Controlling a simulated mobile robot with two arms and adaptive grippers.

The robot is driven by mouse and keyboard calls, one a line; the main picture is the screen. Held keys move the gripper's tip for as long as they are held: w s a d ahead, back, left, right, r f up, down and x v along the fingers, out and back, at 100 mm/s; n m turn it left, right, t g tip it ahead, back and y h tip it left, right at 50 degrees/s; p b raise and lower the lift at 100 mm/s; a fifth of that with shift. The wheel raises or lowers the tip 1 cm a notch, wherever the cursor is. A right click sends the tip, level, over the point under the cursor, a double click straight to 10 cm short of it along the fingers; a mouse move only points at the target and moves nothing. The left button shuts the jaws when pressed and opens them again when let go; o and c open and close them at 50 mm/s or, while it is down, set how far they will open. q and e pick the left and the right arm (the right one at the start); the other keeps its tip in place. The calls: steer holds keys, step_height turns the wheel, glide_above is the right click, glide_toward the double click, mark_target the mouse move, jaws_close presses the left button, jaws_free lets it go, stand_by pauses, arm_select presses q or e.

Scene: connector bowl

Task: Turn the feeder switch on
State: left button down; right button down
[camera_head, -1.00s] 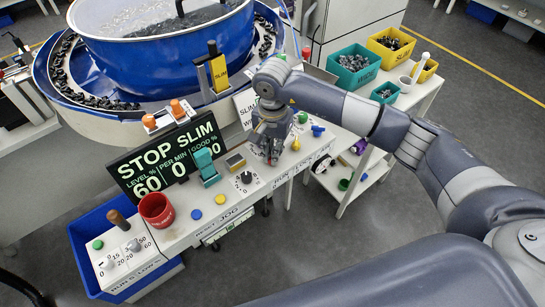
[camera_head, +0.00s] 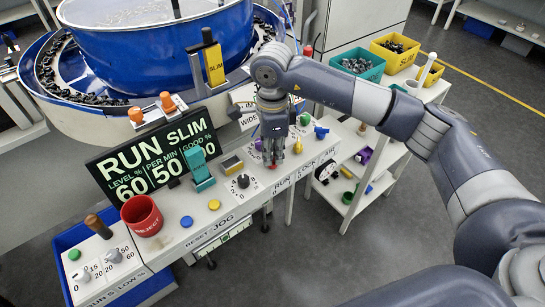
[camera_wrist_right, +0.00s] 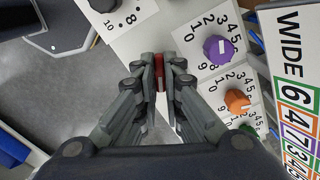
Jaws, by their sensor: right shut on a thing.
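The display board (camera_head: 155,155) in the head view reads RUN SLIM, with 60, 50 and 0. My right gripper (camera_head: 273,158) points down at the control panel (camera_head: 205,205), over the spot above the RUN label. In the right wrist view its fingers (camera_wrist_right: 160,85) are closed around a small red switch part (camera_wrist_right: 158,70). Most of that part is hidden between the fingers, so its exact position cannot be told. My left gripper is not in view.
The blue bowl feeder (camera_head: 160,50) is behind.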

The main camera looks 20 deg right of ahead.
mark_target(273, 157)
steer(key=m+b, duration=0.1)
steer(key=m, duration=0.2)
steer(key=shift+m+b, duration=0.3)
steer(key=shift+r, duration=0.1)
stand_by(0.4)
steer(key=c, duration=1.7)
jaws_free()
step_height(273, 157, up, 12)
